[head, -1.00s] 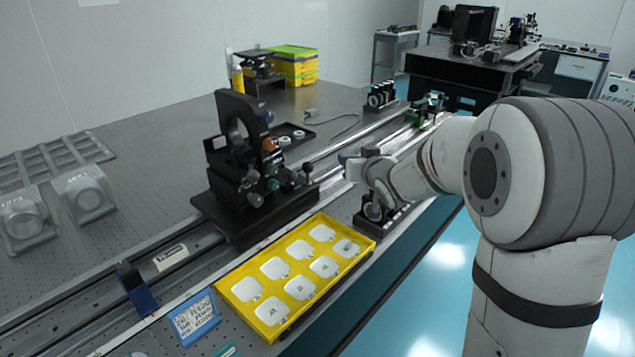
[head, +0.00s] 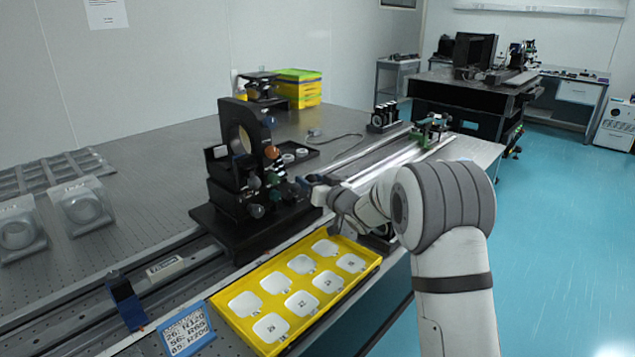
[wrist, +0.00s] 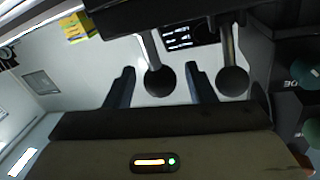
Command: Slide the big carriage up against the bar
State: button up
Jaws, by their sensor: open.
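The big carriage (head: 232,230) is a black base on the rail, bearing a tall black mount with a round opening and several coloured knobs. My gripper (head: 306,184) is at the carriage's right side. In the wrist view my gripper (wrist: 160,88) is open. One black ball-ended rod (wrist: 155,80) shows between its fingers; another (wrist: 232,82) is right of them. I cannot tell whether the fingers touch the rod.
A yellow tray (head: 222,300) with white pieces lies in front of the carriage, beside a blue-framed label card (head: 187,330). Clear holders (head: 82,207) stand at left. Bare rail shows left of the carriage.

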jog(key=shift+w+a, duration=0.2)
grip_shut()
dwell(0.5)
